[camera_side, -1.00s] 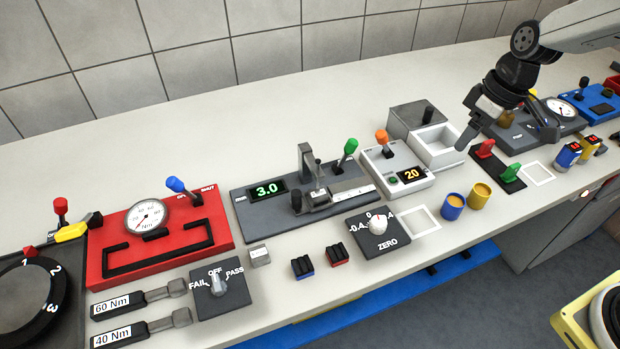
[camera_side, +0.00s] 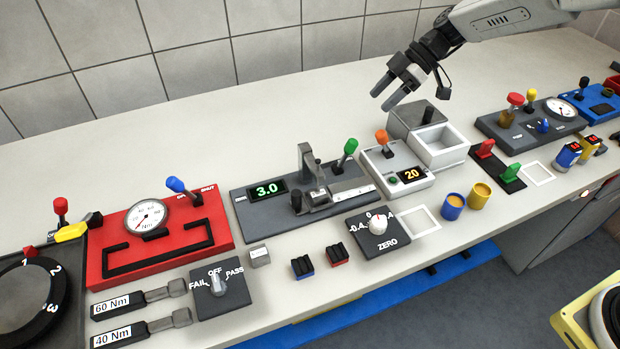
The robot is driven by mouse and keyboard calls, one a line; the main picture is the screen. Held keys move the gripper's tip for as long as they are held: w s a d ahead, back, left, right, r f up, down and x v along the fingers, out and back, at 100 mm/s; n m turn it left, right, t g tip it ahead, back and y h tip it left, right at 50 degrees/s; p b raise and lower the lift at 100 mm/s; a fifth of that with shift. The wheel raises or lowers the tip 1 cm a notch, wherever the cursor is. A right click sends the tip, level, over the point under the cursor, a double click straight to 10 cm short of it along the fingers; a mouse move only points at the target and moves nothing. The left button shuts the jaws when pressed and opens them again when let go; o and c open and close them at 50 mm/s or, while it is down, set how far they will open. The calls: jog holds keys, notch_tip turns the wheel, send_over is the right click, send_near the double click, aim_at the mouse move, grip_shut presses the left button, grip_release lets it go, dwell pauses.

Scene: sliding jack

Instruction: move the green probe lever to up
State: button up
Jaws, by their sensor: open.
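The green probe lever (camera_side: 348,150) stands at the back right of a dark grey gauge plate (camera_side: 258,211). Its green knob leans to the right and toward the back. My gripper (camera_side: 380,101) is open and empty, in the air above and to the right of the green lever. Its fingers point down and to the left, apart from everything on the bench. On the same plate are a display (camera_side: 267,188) reading 3.0 and a metal slide with a jack and post (camera_side: 306,160).
A white box with an orange lever (camera_side: 382,138) stands close to the right of the green lever. A grey box with a black lever (camera_side: 428,112) and an open white tray (camera_side: 440,143) stand further right. The bench behind the plate is clear.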

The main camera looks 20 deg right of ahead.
send_near(356, 141)
jog(key=x, duration=0.3)
jog(key=shift+f, duration=0.2)
jog(key=shift+x, duration=3.9)
jog(key=shift+w, duration=0.1)
jog(key=shift+r, duration=0.1)
grip_shut()
